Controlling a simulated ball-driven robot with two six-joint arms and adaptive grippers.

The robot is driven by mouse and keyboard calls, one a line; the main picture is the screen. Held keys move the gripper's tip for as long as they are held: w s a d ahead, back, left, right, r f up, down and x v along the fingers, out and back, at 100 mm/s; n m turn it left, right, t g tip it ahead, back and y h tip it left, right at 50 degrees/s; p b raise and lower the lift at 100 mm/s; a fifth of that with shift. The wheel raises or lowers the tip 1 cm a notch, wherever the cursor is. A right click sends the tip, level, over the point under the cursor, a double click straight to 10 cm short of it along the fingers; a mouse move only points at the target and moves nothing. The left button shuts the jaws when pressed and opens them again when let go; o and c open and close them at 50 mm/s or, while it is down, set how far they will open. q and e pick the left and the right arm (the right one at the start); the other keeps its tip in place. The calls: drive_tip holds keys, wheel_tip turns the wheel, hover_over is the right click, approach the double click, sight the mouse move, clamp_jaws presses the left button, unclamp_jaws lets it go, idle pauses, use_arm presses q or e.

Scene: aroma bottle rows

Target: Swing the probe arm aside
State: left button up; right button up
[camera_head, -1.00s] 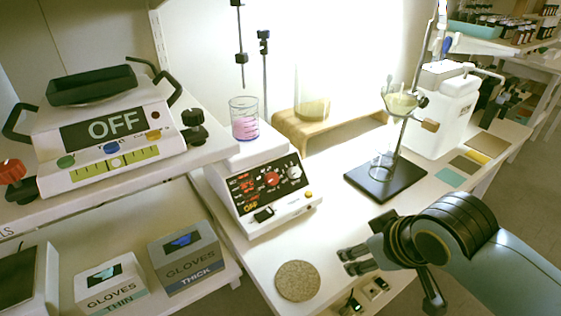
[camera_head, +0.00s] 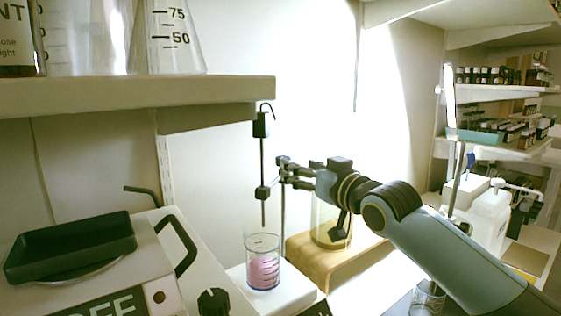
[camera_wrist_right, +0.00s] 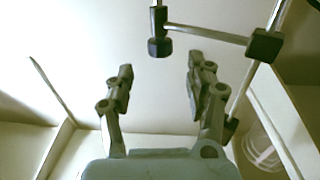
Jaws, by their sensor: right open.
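The probe (camera_head: 263,160) is a thin upright rod with dark blocks, hanging above a glass beaker of pink liquid (camera_head: 264,270). Its lower tip appears just above or at the beaker's rim. A short arm joins it to an upright post (camera_head: 283,210). My right gripper (camera_head: 288,170) is at the upper part of the post, its fingers overlapping the post in the head view. In the right wrist view the gripper (camera_wrist_right: 160,75) is open and empty between its fingers. The probe arm (camera_wrist_right: 205,34) crosses beyond the fingertips, between two dark blocks. My left gripper is out of view.
A wooden stand (camera_head: 330,265) with a glass vessel is behind my right arm. A shelf (camera_head: 130,95) with flasks overhangs at upper left. A balance with a black tray (camera_head: 70,245) is at lower left.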

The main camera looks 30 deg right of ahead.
sight(283, 156)
drive_tip(key=w, duration=0.8)
drive_tip(key=shift+a+f+b, duration=0.15)
drive_tip(key=shift+a+b, duration=0.1)
drive_tip(key=shift+b, duration=0.1)
drive_tip(key=c, duration=0.3)
clamp_jaws()
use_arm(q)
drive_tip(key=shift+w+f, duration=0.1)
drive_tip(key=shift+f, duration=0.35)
use_arm(e)
drive_tip(key=shift+w, duration=0.1)
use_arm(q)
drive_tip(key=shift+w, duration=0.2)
use_arm(e)
drive_tip(key=shift+f, duration=0.15)
